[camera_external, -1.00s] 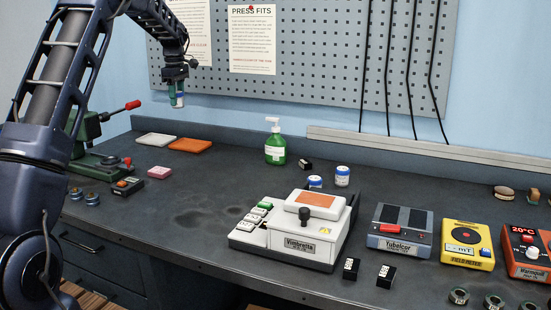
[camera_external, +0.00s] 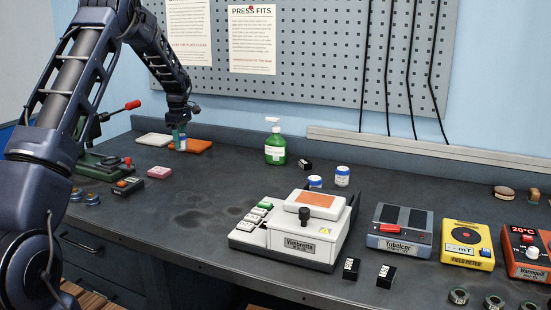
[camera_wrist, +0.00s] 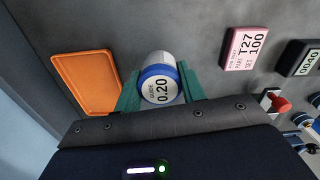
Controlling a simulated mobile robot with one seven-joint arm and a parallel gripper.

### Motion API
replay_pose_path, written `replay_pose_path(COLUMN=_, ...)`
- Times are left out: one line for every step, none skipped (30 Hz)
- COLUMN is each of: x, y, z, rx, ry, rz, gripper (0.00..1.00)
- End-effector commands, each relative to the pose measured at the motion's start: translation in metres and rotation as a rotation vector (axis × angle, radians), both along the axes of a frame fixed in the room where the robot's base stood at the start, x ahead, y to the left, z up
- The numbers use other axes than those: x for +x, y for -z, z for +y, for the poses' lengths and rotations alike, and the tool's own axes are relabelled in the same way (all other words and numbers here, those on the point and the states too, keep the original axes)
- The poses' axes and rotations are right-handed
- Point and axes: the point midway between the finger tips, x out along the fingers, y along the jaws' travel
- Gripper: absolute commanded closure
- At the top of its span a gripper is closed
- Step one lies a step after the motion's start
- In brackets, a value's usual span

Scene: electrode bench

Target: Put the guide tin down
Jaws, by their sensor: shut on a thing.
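The guide tin (camera_wrist: 159,88) is a small white and silver tin with a blue rim, and its lid reads "GUIDE 0.20" in the wrist view. My gripper (camera_wrist: 160,92) is shut on it, with a green finger on each side. In the external view my gripper (camera_external: 179,141) points down at the back left of the bench, in front of the orange tray (camera_external: 200,146). The tin is small there and partly hidden by the fingers. I cannot tell whether its base touches the bench.
The orange tray also shows left of the tin in the wrist view (camera_wrist: 86,82). A white tray (camera_external: 154,139) and a green press (camera_external: 95,160) stand nearby. The dark bench (camera_external: 200,195) in front is clear.

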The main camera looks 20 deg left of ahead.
Motion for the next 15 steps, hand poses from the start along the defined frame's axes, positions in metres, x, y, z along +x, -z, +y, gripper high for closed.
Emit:
replay_pose_path(x=0.0, y=0.002, z=0.0, rx=0.0, ry=0.0, rz=0.0, gripper=0.86)
replay_pose_path(x=0.0, y=0.003, z=0.0, rx=0.0, ry=0.0, rz=0.0, gripper=0.86)
replay_pose_path(x=0.0, y=0.005, z=0.0, rx=0.0, ry=0.0, rz=0.0, gripper=0.86)
replay_pose_path(x=0.0, y=0.008, z=0.0, rx=0.0, ry=0.0, rz=0.0, gripper=0.86)
replay_pose_path(x=0.0, y=0.011, z=0.0, rx=0.0, ry=0.0, rz=0.0, gripper=0.86)
replay_pose_path(x=0.0, y=0.016, z=0.0, rx=0.0, ry=0.0, rz=0.0, gripper=0.86)
replay_pose_path(x=0.0, y=0.02, z=0.0, rx=-0.001, ry=0.0, rz=0.001, gripper=0.86)
replay_pose_path(x=0.0, y=0.024, z=0.0, rx=-0.001, ry=0.0, rz=0.001, gripper=0.86)
replay_pose_path(x=0.0, y=0.031, z=0.0, rx=-0.001, ry=0.0, rz=0.001, gripper=0.86)
replay_pose_path(x=0.0, y=0.035, z=0.0, rx=0.0, ry=0.0, rz=0.001, gripper=0.86)
replay_pose_path(x=0.0, y=0.038, z=0.0, rx=0.0, ry=0.0, rz=0.001, gripper=0.86)
replay_pose_path(x=0.0, y=0.042, z=0.0, rx=0.0, ry=0.0, rz=0.001, gripper=0.86)
replay_pose_path(x=0.0, y=0.043, z=0.0, rx=0.0, ry=0.0, rz=0.0, gripper=0.86)
replay_pose_path(x=0.0, y=0.044, z=0.0, rx=0.0, ry=0.0, rz=0.0, gripper=0.86)
replay_pose_path(x=0.0, y=0.044, z=0.0, rx=0.0, ry=0.0, rz=-0.001, gripper=0.86)
